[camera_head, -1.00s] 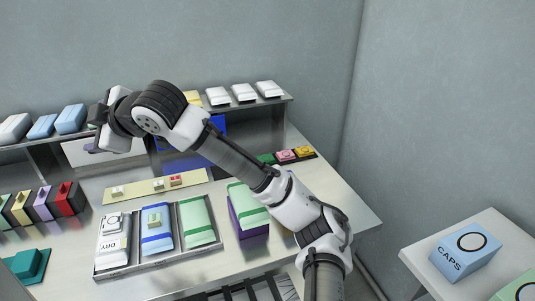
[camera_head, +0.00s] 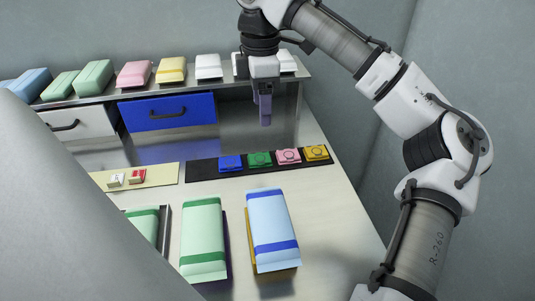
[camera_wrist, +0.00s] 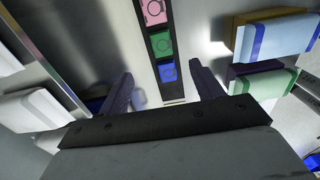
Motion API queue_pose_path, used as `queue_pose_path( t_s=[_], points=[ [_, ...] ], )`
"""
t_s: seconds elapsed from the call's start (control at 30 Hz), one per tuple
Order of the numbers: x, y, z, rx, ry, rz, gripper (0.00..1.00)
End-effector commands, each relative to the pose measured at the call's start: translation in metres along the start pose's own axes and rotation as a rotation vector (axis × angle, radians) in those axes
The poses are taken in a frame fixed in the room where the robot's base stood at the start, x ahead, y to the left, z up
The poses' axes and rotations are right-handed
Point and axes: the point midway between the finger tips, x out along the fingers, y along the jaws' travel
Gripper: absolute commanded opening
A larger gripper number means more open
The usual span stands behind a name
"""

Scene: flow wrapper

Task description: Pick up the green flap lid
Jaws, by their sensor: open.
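The green flap lid (camera_head: 259,159) is a small green square piece with a round mark. It sits on a black strip (camera_head: 205,169) between a blue lid (camera_head: 231,162) and a pink lid (camera_head: 288,156). My gripper (camera_head: 265,122) points down above and behind the strip, apart from the lids. In the wrist view my open gripper (camera_wrist: 162,72) has its two fingers spread on either side of the strip's blue end. The green lid (camera_wrist: 161,43) shows beyond the blue lid (camera_wrist: 167,72). Nothing is between the fingers.
A yellow lid (camera_head: 316,152) ends the row. Green (camera_head: 203,232) and light-blue (camera_head: 271,228) packs lie in front. Behind is a shelf (camera_head: 110,95) carrying several packs, with a blue drawer (camera_head: 167,112) below. A large grey surface covers the lower left.

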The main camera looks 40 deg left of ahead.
Motion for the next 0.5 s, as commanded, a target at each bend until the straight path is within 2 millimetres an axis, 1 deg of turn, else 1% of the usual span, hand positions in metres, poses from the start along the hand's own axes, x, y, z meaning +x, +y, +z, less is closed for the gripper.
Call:
queue_pose_path(
  t_s=[0.1, 0.3, 0.4, 0.5],
  points=[
    [0.025, 0.0, 0.0, -0.002, 0.002, -0.002, 0.65],
    [0.061, 0.0, 0.0, 0.001, 0.001, 0.001, 0.65],
    [0.072, 0.0, -0.001, 0.001, 0.001, 0.002, 0.65],
    [0.078, 0.0, -0.001, 0.001, 0.001, 0.002, 0.65]
  ],
)
